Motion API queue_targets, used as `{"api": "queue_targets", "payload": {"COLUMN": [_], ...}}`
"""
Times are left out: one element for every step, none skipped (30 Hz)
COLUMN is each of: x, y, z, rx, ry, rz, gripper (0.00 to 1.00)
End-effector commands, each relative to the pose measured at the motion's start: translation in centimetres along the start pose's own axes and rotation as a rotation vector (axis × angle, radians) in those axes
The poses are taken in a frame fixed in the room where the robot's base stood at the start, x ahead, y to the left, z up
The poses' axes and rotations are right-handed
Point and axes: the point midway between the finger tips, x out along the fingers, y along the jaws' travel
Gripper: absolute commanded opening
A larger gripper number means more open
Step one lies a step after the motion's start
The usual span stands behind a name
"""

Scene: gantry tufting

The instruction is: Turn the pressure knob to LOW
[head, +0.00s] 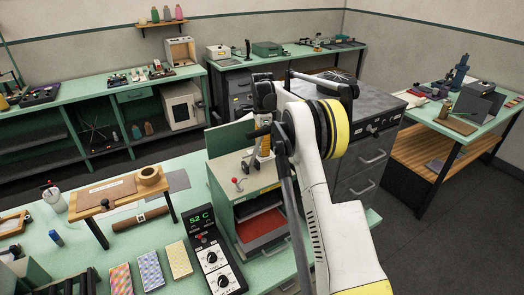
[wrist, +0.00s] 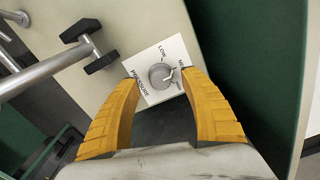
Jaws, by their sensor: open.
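The pressure knob (wrist: 159,76) is a round grey knob on a white plate (wrist: 149,58) marked PRESSURE, in the wrist view. LOW is printed above it, and a label starting "ME" is at its right, partly cut off by a finger. The knob's pale pointer mark faces right, roughly toward the "ME" side, not LOW. My gripper (wrist: 160,80) is open, with one yellow finger on each side of the plate and the knob between the tips. I cannot tell whether they touch it. In the head view my gripper (head: 264,147) is over the cream machine (head: 225,168) and hides the knob.
In the wrist view, a metal bar with black ends (wrist: 90,50) is at left and a green panel (wrist: 255,50) at right. In the head view, a red-knobbed lever (head: 235,182) stands left of my gripper. A control box reading 52 C (head: 213,255) sits on the bench.

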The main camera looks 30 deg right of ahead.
Motion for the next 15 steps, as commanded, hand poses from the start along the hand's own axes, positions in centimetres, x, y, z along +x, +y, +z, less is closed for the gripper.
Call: {"api": "queue_targets", "payload": {"x": [0.57, 0.80, 1.06, 1.21, 1.32, 1.41, 1.45, 1.47, 1.47, 1.46, 1.46, 1.45, 1.45, 1.44, 1.44], "y": [-0.01, 0.00, 0.00, 0.01, 0.01, 0.02, 0.02, 0.02, 0.02, 0.02, 0.02, 0.01, 0.01, 0.01, 0.01], "z": [0.02, 0.02, 0.03, 0.03, 0.03, 0.03, 0.03, 0.03, 0.03, 0.03, 0.02, 0.02, 0.03, 0.03, 0.03], "rx": [0.000, 0.000, -0.001, -0.001, -0.001, -0.001, -0.001, -0.001, -0.001, -0.001, -0.001, -0.001, -0.001, -0.001, -0.001], "ry": [0.000, 0.000, 0.000, 0.000, 0.000, 0.000, 0.000, 0.000, 0.000, 0.000, 0.000, 0.000, 0.000, 0.000, 0.000], "rz": [0.000, 0.000, 0.000, 0.000, 0.000, 0.000, 0.000, 0.000, 0.000, 0.000, 0.000, 0.000, 0.000, 0.000, 0.000], "gripper": [0.53, 0.53, 0.53, 0.53, 0.53, 0.53, 0.53, 0.53, 0.53, 0.53, 0.53, 0.53, 0.53, 0.45, 0.33]}}
